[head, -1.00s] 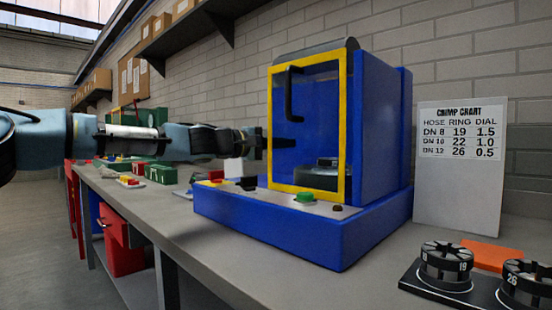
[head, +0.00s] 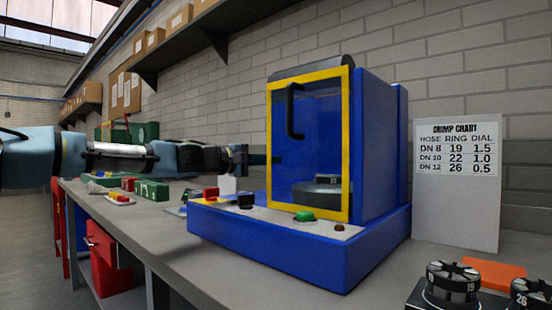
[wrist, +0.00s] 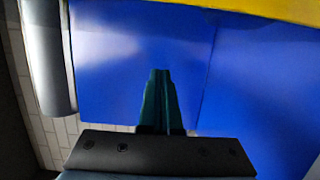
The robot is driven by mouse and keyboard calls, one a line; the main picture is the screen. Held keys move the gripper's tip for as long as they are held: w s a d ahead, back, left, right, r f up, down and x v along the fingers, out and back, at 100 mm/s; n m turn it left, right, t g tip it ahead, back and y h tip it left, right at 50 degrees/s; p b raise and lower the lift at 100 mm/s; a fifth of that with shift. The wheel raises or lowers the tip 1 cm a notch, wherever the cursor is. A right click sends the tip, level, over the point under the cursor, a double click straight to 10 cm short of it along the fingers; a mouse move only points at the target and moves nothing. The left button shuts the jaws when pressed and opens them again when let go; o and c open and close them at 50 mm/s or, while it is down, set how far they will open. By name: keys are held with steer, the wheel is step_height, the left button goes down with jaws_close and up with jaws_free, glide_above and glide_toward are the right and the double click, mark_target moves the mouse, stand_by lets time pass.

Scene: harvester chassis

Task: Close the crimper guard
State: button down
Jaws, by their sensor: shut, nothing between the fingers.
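The crimper (head: 380,150) is a blue machine on the bench. Its guard (head: 348,150) is a clear panel in a yellow frame, standing upright across the front, with a black bar handle (head: 292,110). I cannot tell whether a gap is left at its edges. My gripper (head: 268,159) is shut and empty at the guard's left side, its tips partly hidden by the yellow frame. In the wrist view my shut fingers (wrist: 159,100) point at blue panels (wrist: 130,50), with a yellow strip (wrist: 260,8) along the top. Contact cannot be told.
A green button (head: 305,215) and a black knob (head: 246,201) sit on the crimper's base. A crimp chart (head: 457,185) stands to the right, with die rings (head: 452,285) in front of it. Red and green items (head: 150,190) lie on the bench at left.

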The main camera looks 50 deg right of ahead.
steer(key=b+v, duration=0.1)
steer(key=v, duration=0.8)
steer(key=shift+a, duration=0.4)
steer(key=shift+r, duration=0.1)
